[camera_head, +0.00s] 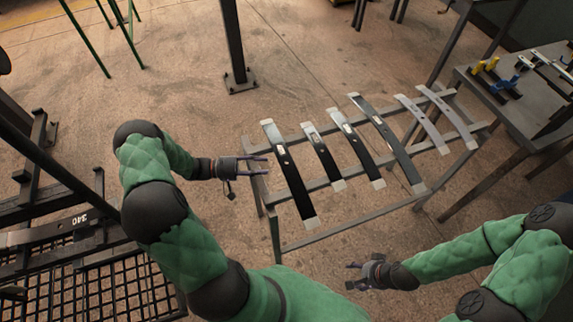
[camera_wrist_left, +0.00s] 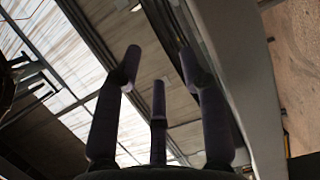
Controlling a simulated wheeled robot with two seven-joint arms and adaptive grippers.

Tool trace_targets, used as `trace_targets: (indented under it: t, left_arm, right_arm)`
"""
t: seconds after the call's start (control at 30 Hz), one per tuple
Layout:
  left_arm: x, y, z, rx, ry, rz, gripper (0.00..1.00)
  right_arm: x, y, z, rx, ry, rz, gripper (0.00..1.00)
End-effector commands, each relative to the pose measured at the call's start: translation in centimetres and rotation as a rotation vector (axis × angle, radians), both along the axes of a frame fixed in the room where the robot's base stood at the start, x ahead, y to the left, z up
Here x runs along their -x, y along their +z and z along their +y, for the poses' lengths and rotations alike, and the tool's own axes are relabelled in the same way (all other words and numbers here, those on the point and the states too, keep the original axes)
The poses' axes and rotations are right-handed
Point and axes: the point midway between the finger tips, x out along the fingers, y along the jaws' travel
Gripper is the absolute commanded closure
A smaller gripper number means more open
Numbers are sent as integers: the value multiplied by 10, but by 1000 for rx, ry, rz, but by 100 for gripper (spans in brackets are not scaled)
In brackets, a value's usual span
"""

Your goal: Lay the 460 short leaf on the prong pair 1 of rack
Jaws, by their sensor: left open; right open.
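Several leaves lie side by side across a grey metal stand (camera_head: 340,227): dark ones with pale ends, such as the leftmost leaf (camera_head: 287,172), a shorter second leaf (camera_head: 322,156) and a third leaf (camera_head: 358,152), then a long dark leaf (camera_head: 386,139) and two greyer leaves (camera_head: 424,124) at the right. Their markings are too small to read, so I cannot tell which is the 460 short leaf. My left gripper (camera_head: 269,166) is open and empty, just left of the leftmost leaf. Its spread fingers show in the left wrist view (camera_wrist_left: 158,62). My right gripper (camera_head: 353,276) is open and empty, in front of the stand.
A dark rack with a mesh shelf (camera_head: 95,285) stands at the left; a bar on it reads 340 (camera_head: 79,219). A table (camera_head: 487,135) with yellow and blue items stands at the right. A dark post (camera_head: 233,45) rises behind. Floor between is clear.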

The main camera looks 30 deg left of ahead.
Motion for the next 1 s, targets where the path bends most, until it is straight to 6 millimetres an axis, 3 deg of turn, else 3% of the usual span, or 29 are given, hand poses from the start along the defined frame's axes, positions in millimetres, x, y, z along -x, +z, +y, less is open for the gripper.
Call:
trace_targets:
  t: [0.53, 0.87, 0.9, 1.0]
  left_arm:
    - [-34, -2, -56, 0, -2, -1, 59]
    - [-38, -2, -64, 0, 1, -1, 59]
    - [-38, -2, -64, -1, 0, -1, 62]
    - [-38, -2, -63, -1, 0, -1, 90]
  right_arm:
    - [0, -11, 0, 0, 0, 0, 38]
    - [0, -11, 0, 0, 0, 0, 38]
    - [0, -11, 0, 0, 0, 0, 38]
    - [0, -11, 0, 0, 0, 0, 38]
